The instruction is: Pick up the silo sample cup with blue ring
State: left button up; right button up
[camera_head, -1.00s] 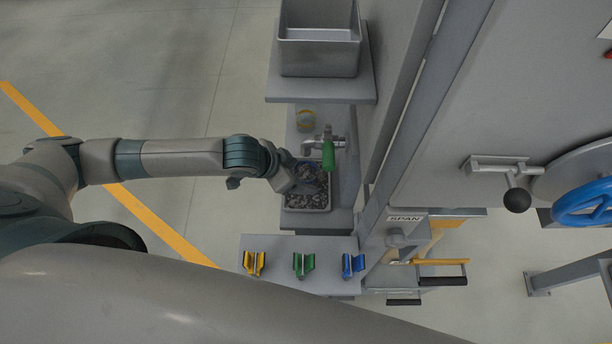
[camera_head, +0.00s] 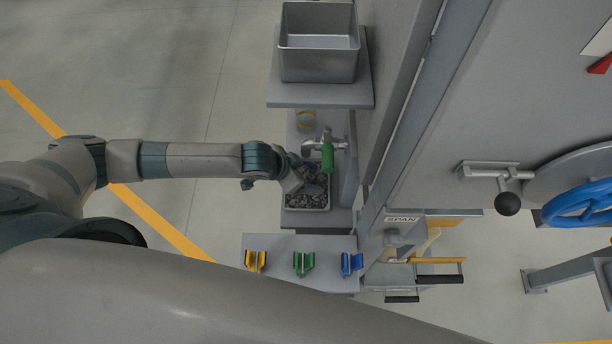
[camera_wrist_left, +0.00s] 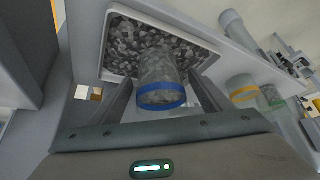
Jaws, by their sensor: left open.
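The silo sample cup with blue ring (camera_wrist_left: 162,96) is a clear cup with a bright blue band, seen in the left wrist view in front of a tray of dark gravel (camera_wrist_left: 125,45). My left gripper (camera_wrist_left: 164,88) is open, with one finger on each side of the cup; I cannot tell whether either finger touches it. In the head view my left gripper (camera_head: 309,178) is over the gravel tray (camera_head: 308,205), and the hand largely hides the cup. My right gripper is not in view.
A metal bin (camera_head: 319,62) sits on the shelf above. Yellow (camera_head: 255,261), green (camera_head: 303,263) and blue (camera_head: 351,263) holders line the front shelf. The silo wall is close on the right.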

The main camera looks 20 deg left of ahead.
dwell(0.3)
pick_arm(q)
jog(key=c, duration=1.3)
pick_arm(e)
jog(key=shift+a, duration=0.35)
pick_arm(q)
jog(key=shift+a+r+b, duration=0.15)
jog(key=shift+r+b, duration=0.05)
jog(key=shift+b, duration=0.25)
jog(key=shift+r, duration=0.35)
notch_tip(320, 180, up, 6)
jog(key=shift+f+b, duration=0.15)
jog(key=shift+b, duration=0.9)
jog(key=s+a+b, duration=0.2)
jog(key=a+b, duration=0.1)
jog(key=a, duration=0.6)
jog(key=s+a+b, duration=0.2)
jog(key=s+a, duration=0.1)
jog(key=a, duration=0.6)
jog(key=shift+s+a+b, duration=0.2)
jog(key=shift+a+b, duration=0.15)
jog(key=shift+b, duration=0.05)
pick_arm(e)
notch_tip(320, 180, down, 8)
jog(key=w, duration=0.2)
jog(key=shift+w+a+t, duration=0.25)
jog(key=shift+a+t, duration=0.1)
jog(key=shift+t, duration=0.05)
